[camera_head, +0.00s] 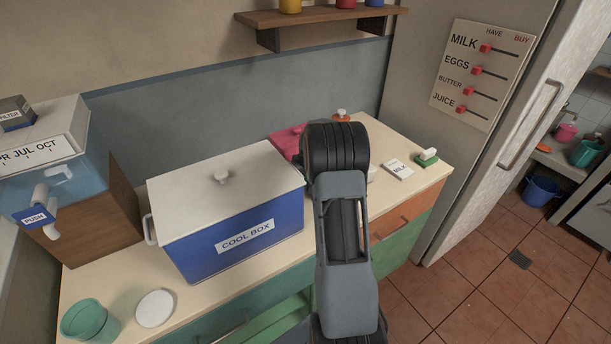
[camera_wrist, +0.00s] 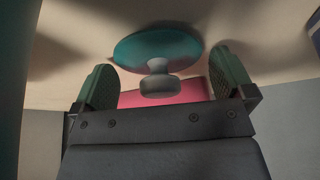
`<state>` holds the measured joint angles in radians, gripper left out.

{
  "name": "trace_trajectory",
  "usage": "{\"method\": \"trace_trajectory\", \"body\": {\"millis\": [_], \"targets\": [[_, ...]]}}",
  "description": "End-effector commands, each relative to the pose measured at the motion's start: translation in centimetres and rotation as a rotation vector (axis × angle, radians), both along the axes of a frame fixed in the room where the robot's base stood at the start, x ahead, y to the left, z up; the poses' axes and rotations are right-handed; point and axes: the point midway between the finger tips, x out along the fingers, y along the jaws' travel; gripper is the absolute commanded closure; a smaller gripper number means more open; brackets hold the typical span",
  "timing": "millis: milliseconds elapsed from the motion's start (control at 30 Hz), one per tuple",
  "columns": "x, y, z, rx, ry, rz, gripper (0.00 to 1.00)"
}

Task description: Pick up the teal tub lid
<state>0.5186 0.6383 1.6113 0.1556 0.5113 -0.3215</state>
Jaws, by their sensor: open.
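The teal tub lid (camera_wrist: 150,46) shows in the wrist view as a round teal disc with a pale grey knob (camera_wrist: 158,84). My gripper (camera_wrist: 163,60) is open, its two green-padded fingers apart. The knob appears between the fingers, nearer the left one, with gaps on both sides; I cannot tell how far in depth it is from them. In the head view my arm hides the lid and my gripper.
A blue cool box (camera_head: 240,240) with a white lid stands left of my arm. A pink object (camera_head: 285,141) lies behind my arm. A green tub (camera_head: 88,322) and white disc (camera_head: 155,308) are front left.

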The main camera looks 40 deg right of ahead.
Motion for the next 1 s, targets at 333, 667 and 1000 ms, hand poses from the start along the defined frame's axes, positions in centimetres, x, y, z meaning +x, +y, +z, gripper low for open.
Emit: {"method": "trace_trajectory", "body": {"millis": [333, 667, 1000], "targets": [[0.0, 0.0, 0.0, 0.0, 0.0, 0.0, 0.19], [0.0, 0.0, 0.0, 0.0, 0.0, -0.001, 0.39], [0.0, 0.0, 1.4, -0.001, -0.003, -0.001, 0.39]]}}
